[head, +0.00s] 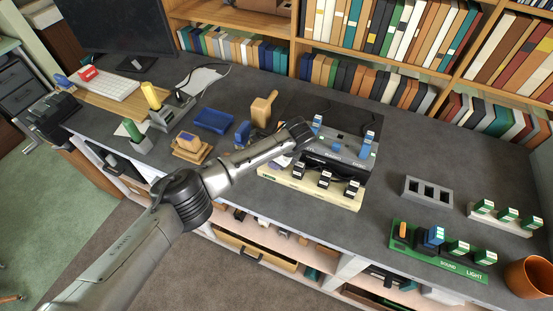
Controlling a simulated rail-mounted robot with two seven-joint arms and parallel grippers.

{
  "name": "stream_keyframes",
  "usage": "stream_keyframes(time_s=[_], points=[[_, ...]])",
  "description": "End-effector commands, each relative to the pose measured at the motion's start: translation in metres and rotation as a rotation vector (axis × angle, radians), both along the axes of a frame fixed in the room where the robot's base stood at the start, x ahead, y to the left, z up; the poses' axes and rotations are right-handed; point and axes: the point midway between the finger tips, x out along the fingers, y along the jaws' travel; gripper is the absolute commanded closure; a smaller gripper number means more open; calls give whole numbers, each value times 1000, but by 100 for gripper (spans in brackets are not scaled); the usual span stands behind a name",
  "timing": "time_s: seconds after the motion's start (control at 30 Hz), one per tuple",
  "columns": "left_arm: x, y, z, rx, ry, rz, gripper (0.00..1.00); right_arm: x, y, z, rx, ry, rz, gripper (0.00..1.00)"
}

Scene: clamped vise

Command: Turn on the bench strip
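The beige strip (290,184) holds three black plugs (325,180) and lies along the bench's front middle. Behind it stands a dark grey unit (345,150) with blue plugs (367,143). A green strip (438,262) marked SOUND and LIGHT lies at the right front, with an orange piece (402,231) at its left end, then a blue plug and green plugs. I cannot tell which one is the bench strip, nor any switch's state. My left gripper (302,130) is over the grey unit's left side; its fingers are too small and dark to read. My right gripper is out of view.
A terracotta pot (529,277) is at the right corner. A blue tray (213,120) and a wooden block (263,108) stand left of the unit. Bookshelves line the back.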

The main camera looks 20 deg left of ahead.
Motion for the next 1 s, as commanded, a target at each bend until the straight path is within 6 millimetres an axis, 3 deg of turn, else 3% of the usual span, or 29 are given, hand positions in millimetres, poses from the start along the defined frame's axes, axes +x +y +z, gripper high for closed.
stream_keyframes(time_s=[0.1,0.13,0.37,0.73,1.0], points=[[0,-1,1,0,-1,-1,96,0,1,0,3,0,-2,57],[0,-1,1,0,0,-1,70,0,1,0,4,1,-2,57],[0,0,0,-1,0,-1,48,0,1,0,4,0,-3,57],[0,-3,7,-1,0,-1,47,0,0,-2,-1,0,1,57],[-2,-22,50,-3,-4,-2,47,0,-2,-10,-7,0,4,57]])
